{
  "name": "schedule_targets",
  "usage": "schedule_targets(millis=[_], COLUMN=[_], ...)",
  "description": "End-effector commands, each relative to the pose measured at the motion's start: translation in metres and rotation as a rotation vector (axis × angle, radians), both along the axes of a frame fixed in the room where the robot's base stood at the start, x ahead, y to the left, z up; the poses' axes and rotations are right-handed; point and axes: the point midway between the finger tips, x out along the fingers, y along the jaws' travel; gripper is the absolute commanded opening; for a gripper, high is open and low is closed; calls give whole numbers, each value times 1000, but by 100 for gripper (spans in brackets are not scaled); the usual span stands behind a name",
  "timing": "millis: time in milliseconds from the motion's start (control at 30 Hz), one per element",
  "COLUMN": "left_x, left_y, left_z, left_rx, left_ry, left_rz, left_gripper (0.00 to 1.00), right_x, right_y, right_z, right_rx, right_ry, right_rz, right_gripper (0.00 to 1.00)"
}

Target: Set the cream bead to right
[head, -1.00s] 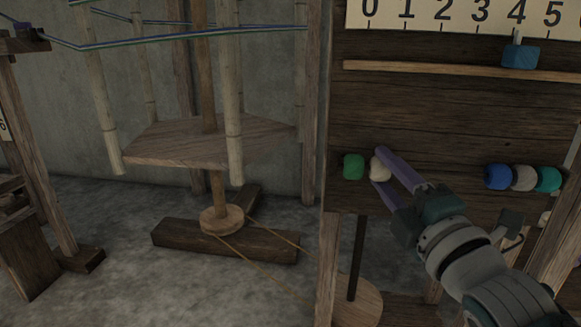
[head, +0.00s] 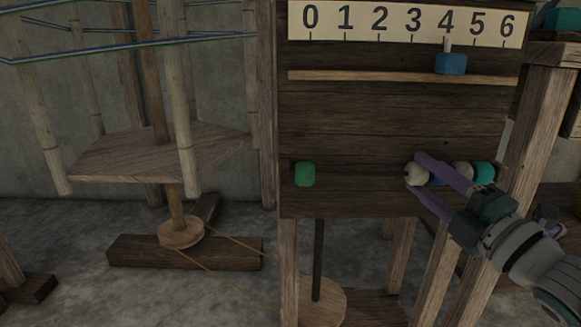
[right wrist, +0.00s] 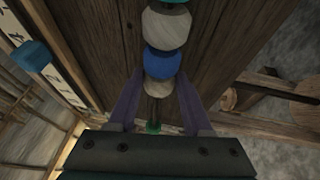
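The cream bead (head: 414,175) is on the right part of the bead row on the loom's dark board, right beside the blue bead (head: 437,176). My right gripper (head: 416,174) has its two purple fingers on either side of the cream bead and looks shut on it. In the right wrist view the cream bead (right wrist: 160,92) lies between the fingers, against the blue bead (right wrist: 162,63). A greyish bead (head: 463,172) and a teal bead (head: 484,172) follow on the right. The green bead (head: 305,174) stands alone at the left. My left gripper is not in view.
A numbered scale (head: 400,22) runs along the top of the board, with a blue slider (head: 451,63) near 4 above a wooden rail (head: 370,77). A bamboo-posted reel (head: 160,155) stands at the left. The row between the green and cream beads is clear.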

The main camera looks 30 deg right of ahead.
Motion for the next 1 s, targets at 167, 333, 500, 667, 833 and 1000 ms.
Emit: schedule_targets(millis=[167,333,500,667,833,1000], left_x=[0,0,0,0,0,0], left_y=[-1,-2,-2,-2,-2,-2], left_z=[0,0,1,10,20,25], left_rx=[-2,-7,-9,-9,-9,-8], left_ry=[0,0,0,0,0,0], left_rz=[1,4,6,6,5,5], left_gripper=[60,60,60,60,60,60], right_x=[0,0,-2,-22,-58,-85], right_y=[1,1,2,5,10,14], right_z=[0,0,0,-1,-7,-12], right_rx=[-1,-2,-2,0,1,0], right_ry=[0,-1,-1,3,4,2], right_rz=[2,3,3,2,1,1], right_gripper=[71,77,77,77,77,77])
